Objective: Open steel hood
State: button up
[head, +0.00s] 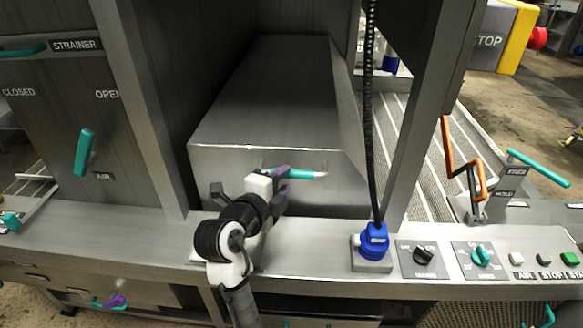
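The steel hood (265,105) is a large grey metal box cover in the middle of the head view, sitting low between two upright posts. Its front face carries a horizontal bar handle with a teal grip (306,174). My gripper (282,180), with purple fingertips, is at the left part of this handle. My fingers overlap the handle's left end and hide it. I cannot tell whether they are closed on the bar or only around it.
A blue plug (375,240) with a black cable rises right of the hood, before a steel post. Knobs and buttons (480,255) line the front ledge. An orange bent lever (462,165) stands at right. A panel with a teal lever (84,152) is at left.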

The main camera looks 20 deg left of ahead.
aim_at(289, 175)
jog(key=shift+p+x, duration=0.5)
jog(key=shift+x, duration=1.85)
grip_shut()
